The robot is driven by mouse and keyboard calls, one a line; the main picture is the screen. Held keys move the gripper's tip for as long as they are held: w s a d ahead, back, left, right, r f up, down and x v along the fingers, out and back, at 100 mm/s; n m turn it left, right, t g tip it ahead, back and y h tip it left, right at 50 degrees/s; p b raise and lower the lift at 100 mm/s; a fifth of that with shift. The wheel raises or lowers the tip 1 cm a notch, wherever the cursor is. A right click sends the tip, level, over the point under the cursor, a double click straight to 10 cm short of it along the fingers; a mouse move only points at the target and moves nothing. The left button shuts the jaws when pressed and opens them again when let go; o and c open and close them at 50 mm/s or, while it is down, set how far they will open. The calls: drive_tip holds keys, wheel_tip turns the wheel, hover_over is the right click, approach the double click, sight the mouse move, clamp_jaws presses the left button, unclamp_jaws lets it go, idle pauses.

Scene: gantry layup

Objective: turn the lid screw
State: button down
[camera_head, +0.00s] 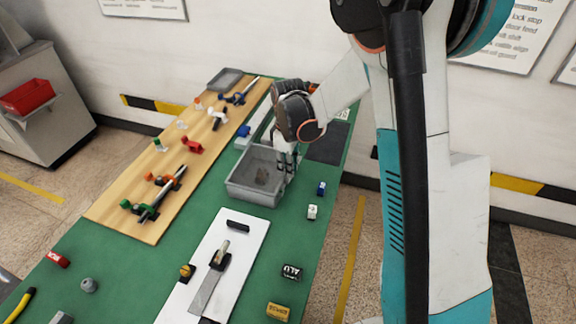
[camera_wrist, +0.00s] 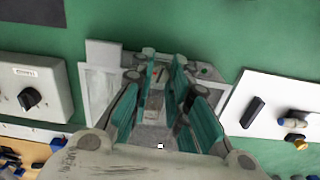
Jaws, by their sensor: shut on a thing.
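The grey box (camera_head: 243,187) stands on the green bench, with a dark brownish patch inside its rim. My gripper (camera_head: 289,163) reaches down from above at the box's right side. In the wrist view my gripper (camera_wrist: 163,62) has its two teal-sided fingers close together over the light grey box (camera_wrist: 99,84). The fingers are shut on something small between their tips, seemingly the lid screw. It is mostly hidden by the fingers, so its shape and how far it is turned cannot be told.
A control box with a black knob (camera_wrist: 28,98) stands beside the grey box. A white board (camera_head: 238,258) with tools lies in front. A wooden board (camera_head: 112,212) with clamps lies left. Small blocks, including a blue one (camera_head: 321,188), stand right of the grey box.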

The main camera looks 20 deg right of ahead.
idle(0.4)
drive_tip(key=c, duration=1.5)
unclamp_jaws()
wheel_tip(320, 180, up, 12)
